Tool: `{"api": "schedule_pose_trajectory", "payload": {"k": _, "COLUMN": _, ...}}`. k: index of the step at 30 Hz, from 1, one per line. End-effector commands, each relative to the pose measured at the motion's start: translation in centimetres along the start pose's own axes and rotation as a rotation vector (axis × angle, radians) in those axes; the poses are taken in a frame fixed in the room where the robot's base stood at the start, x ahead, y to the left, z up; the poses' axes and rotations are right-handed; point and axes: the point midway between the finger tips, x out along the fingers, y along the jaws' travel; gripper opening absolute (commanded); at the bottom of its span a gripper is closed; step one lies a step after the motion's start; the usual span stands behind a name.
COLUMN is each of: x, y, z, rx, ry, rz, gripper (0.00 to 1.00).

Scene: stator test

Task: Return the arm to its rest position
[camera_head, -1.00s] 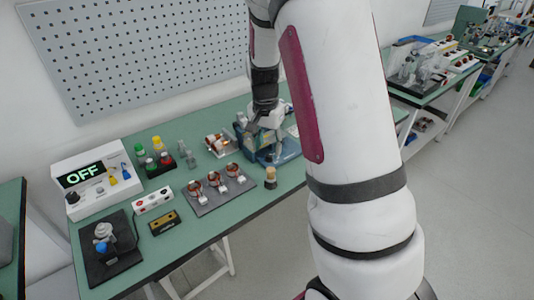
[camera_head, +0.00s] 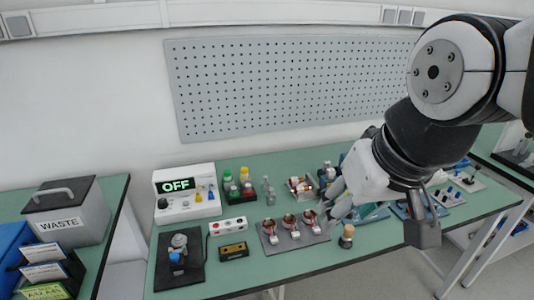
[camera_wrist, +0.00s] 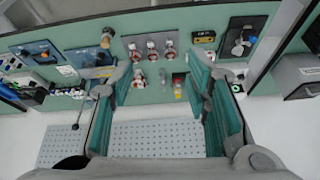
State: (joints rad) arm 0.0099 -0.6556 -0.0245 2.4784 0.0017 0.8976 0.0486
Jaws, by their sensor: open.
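My arm comes in from the right in the head view, bent in front of the bench, with its dark wrist hanging over the right part of the bench. My gripper (camera_wrist: 158,75) shows in the wrist view as two grey fingers with teal pads, spread wide apart. Nothing is held between them. The gripper is in the air, and the bench and pegboard show beyond it, upside down. In the head view the arm hides part of the bench's right side.
A waste bin (camera_head: 67,211) stands at left. A pegboard (camera_head: 290,85) is on the wall behind.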

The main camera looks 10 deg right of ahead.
Motion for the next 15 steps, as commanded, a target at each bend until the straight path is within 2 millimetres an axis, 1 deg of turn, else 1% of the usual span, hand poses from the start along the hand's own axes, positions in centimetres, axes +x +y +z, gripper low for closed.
{"api": "schedule_pose_trajectory", "payload": {"k": 1, "x": -0.4, "y": -0.2, "z": 0.7, "rx": -0.03, "ry": 0.016, "rz": 0.002, "gripper": 0.44}}
{"api": "schedule_pose_trajectory", "payload": {"k": 3, "x": -0.7, "y": -0.3, "z": 1.4, "rx": -0.062, "ry": 0.024, "rz": 0.005, "gripper": 0.44}}
{"api": "schedule_pose_trajectory", "payload": {"k": 6, "x": -0.9, "y": -0.4, "z": 1.9, "rx": -0.084, "ry": 0.03, "rz": 0.008, "gripper": 0.44}}
{"api": "schedule_pose_trajectory", "payload": {"k": 15, "x": -0.9, "y": -0.4, "z": 2.0, "rx": -0.087, "ry": 0.03, "rz": 0.008, "gripper": 0.44}}
